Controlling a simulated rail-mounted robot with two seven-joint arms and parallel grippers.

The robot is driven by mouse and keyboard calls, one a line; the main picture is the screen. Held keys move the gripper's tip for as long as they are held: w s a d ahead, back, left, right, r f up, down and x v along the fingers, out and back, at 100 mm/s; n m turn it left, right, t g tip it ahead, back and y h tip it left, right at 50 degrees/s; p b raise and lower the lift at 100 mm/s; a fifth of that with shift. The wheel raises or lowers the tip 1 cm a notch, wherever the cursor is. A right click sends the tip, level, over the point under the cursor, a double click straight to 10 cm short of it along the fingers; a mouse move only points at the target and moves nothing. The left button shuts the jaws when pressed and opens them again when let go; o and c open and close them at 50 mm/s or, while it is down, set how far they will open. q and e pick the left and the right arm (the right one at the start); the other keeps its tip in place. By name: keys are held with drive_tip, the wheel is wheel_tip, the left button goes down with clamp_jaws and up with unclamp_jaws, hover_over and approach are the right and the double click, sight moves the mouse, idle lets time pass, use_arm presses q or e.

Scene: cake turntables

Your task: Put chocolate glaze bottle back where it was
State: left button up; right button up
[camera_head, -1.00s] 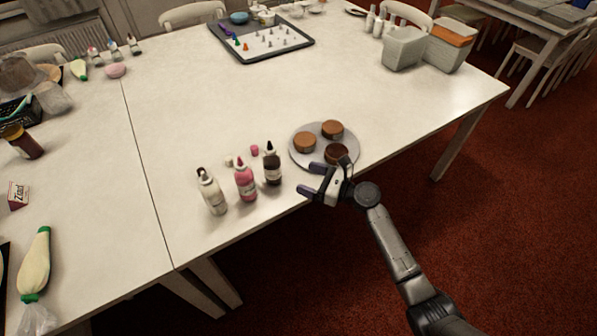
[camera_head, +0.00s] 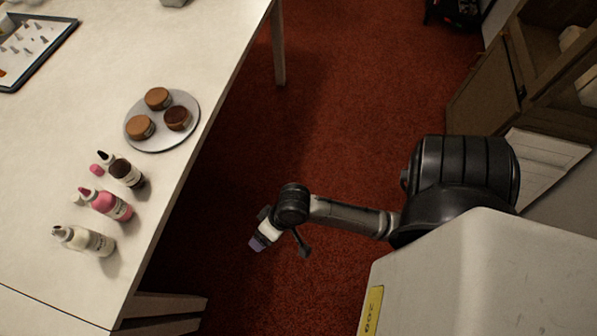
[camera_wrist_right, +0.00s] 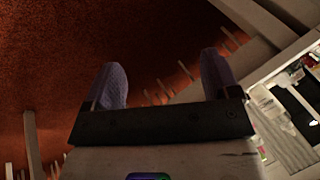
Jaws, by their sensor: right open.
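The dark brown chocolate glaze bottle (camera_head: 127,172) stands on the white table near its edge, with its dark nozzle uncovered. A pink bottle (camera_head: 107,204) and a white bottle (camera_head: 85,240) stand beside it in a row. A round plate (camera_head: 163,143) close by holds three small brown cakes, one with a darker top (camera_head: 177,118). My right gripper (camera_head: 258,243) is off the table, over the red floor, apart from all the bottles. In the right wrist view its two purple-tipped fingers (camera_wrist_right: 162,85) are spread apart with nothing between them. My left gripper is not seen.
The white table (camera_head: 60,130) has its edge between my right gripper and the bottles. A small pink cap (camera_head: 97,170) lies near the bottles. A dark tray (camera_head: 40,52) is at the upper left. A wooden cabinet (camera_head: 490,95) stands at the right. Red floor is free between.

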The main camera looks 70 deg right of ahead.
drive_tip(key=s+d+r+n+h, duration=0.1)
drive_tip(key=s+n+h, duration=0.1)
drive_tip(key=s, duration=0.2)
drive_tip(key=s+d+r+n+g+h, duration=0.1)
drive_tip(key=s+d+n+h, duration=0.1)
drive_tip(key=s+n, duration=0.1)
drive_tip(key=shift+s+r+n, duration=0.3)
drive_tip(key=shift+s+r, duration=0.1)
drive_tip(key=shift+s, duration=0.45)
drive_tip(key=shift+a, duration=0.1)
